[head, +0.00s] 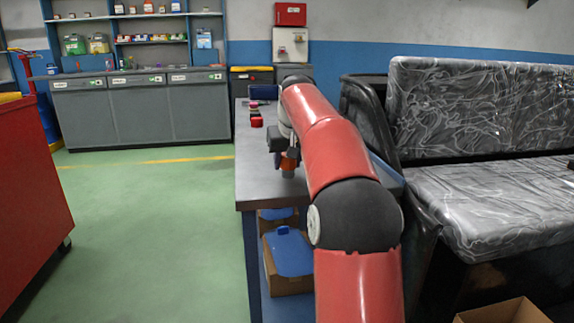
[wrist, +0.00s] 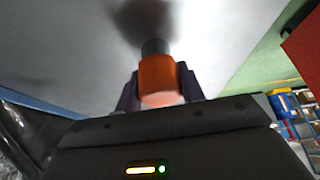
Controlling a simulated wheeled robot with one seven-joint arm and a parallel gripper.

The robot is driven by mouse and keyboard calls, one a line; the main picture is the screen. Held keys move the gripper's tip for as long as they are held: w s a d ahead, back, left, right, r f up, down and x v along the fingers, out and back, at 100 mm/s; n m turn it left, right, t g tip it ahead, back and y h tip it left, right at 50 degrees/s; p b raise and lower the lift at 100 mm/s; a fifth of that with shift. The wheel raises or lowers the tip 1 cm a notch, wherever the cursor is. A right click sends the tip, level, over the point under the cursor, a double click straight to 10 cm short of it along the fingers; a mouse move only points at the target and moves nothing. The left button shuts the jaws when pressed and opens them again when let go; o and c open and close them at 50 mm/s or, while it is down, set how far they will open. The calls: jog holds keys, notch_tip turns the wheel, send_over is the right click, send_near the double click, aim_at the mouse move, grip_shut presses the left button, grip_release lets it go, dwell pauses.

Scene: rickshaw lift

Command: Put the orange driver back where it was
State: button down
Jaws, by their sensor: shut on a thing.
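My gripper (head: 287,153) is over the near part of the grey workbench top (head: 258,185), pointing down. It is shut on the orange driver (head: 289,164). In the wrist view the orange driver (wrist: 158,76) sits between the two dark fingers, with its dark end towards the grey bench top (wrist: 85,55). A dark shadow lies on the bench just beyond that end. I cannot tell whether the driver touches the bench. My arm hides the right part of the bench.
Small red and dark items (head: 256,122) stand in a row farther back on the bench's left side. A seat wrapped in clear plastic (head: 490,200) stands close on the right. The bench's front left is clear.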

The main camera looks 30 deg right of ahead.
jog(key=shift+f, duration=0.15)
jog(key=c, duration=0.9)
grip_release()
jog(key=shift+o, duration=0.2)
jog(key=shift+s+r, duration=0.1)
jog(key=shift+r, duration=0.4)
jog(key=p+v, duration=0.2)
jog(key=v, duration=0.9)
jog(key=shift+s+r, duration=0.1)
jog(key=shift+r, duration=0.05)
